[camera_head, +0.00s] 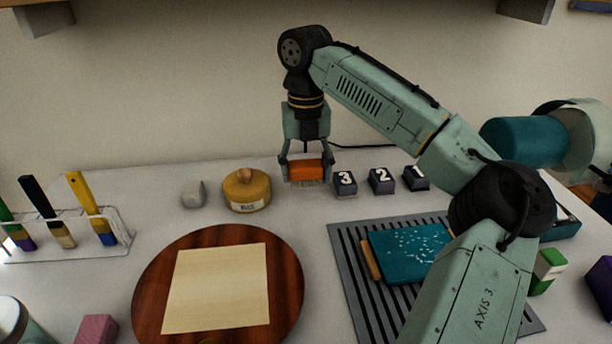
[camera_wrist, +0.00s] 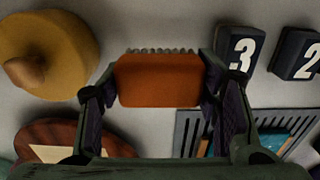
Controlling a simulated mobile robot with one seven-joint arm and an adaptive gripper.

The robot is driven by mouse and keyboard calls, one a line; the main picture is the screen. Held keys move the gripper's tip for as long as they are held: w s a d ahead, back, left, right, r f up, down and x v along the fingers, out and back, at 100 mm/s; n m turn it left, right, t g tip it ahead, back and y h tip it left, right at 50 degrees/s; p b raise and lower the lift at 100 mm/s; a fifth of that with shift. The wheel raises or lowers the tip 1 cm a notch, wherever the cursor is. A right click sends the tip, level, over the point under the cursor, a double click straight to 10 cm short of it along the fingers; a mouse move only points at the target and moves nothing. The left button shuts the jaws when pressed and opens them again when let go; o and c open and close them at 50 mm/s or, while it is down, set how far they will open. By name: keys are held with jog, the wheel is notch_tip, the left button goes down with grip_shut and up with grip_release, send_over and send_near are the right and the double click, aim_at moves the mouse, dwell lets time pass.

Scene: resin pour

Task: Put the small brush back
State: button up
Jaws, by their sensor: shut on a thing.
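The small brush is an orange block (camera_head: 307,170) with a row of short pale bristles, which point down in the head view. My gripper (camera_head: 306,172) is shut on it, one finger at each end. In the wrist view, the small brush (camera_wrist: 158,80) sits level between the fingers of my gripper (camera_wrist: 160,90), bristles toward the top edge. It is at the back of the table, between a round yellow lidded pot (camera_head: 247,191) and a block marked 3 (camera_head: 344,184). I cannot tell whether the bristles touch the table.
A wire rack (camera_head: 118,238) at left holds long-handled brushes. Blocks marked 2 (camera_head: 381,181) and 1 (camera_head: 416,178) stand right of block 3. A round wooden board (camera_head: 151,288) carries a pale sheet. A slotted grey mat (camera_head: 349,262) carries a teal slab (camera_head: 405,252). A grey lump (camera_head: 193,195) is left of the pot.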

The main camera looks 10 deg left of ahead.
aim_at(306, 162)
jog(key=shift+w+f, duration=0.1)
jog(key=shift+w, duration=0.4)
jog(key=shift+s+f+p, duration=0.1)
jog(key=shift+f+p, duration=0.4)
jog(key=shift+f, duration=1.2)
jog(key=shift+f, duration=0.1)
jog(key=o, duration=1.1)
jog(key=shift+r+b, duration=0.5)
jog(key=shift+r, duration=3.35)
